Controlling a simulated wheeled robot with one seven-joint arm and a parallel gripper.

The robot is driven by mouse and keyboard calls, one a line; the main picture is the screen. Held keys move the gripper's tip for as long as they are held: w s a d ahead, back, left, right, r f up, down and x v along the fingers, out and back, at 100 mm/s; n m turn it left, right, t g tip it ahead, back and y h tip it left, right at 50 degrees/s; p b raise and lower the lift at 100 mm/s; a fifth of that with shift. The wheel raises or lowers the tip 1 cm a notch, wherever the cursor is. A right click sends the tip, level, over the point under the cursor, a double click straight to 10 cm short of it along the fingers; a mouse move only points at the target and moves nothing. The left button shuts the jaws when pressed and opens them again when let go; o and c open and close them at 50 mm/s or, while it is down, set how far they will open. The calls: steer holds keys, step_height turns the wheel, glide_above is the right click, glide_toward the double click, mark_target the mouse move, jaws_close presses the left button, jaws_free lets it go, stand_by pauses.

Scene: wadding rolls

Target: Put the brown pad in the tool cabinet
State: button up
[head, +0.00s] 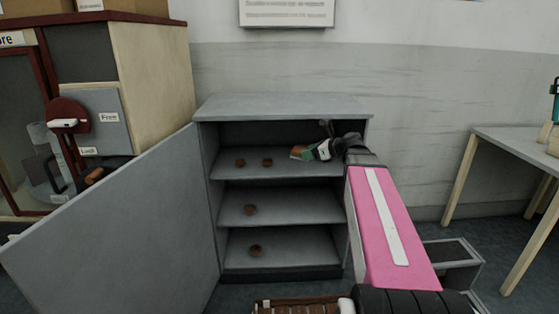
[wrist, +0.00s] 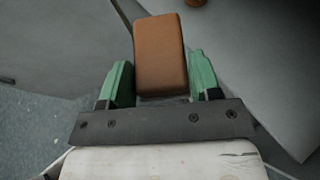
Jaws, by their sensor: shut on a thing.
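The grey tool cabinet (head: 285,106) stands ahead with its door (head: 130,225) swung open to the left. Its shelves are visible. My gripper (head: 312,151) is at the upper shelf (head: 255,172), toward the right side of the opening. It is shut on the brown pad (head: 298,152), which sticks out to the left of the fingers. In the wrist view the pad (wrist: 159,45) is a brown block between the two green fingers of my gripper (wrist: 161,70). I cannot tell whether the pad touches the shelf.
Small brown round pieces lie on the shelves: two on the upper one (head: 253,163), one on the middle (head: 250,210), one on the lowest (head: 255,251). The upper shelf is clear between them and the pad. A wooden cabinet (head: 155,85) stands left, a grey table (head: 520,145) right.

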steer(key=d+f+m+t+h, duration=0.2)
steer(key=d+f, duration=0.4)
glide_above(314, 166)
steer(key=shift+s+f, duration=0.15)
steer(key=shift+f, duration=0.4)
steer(key=shift+s+f, duration=0.15)
steer(key=shift+f, duration=2.65)
steer(key=shift+w+a+f, duration=0.1)
steer(key=shift+w+f, duration=0.05)
steer(key=shift+f, duration=0.1)
steer(key=shift+f, duration=0.1)
steer(key=o, duration=0.9)
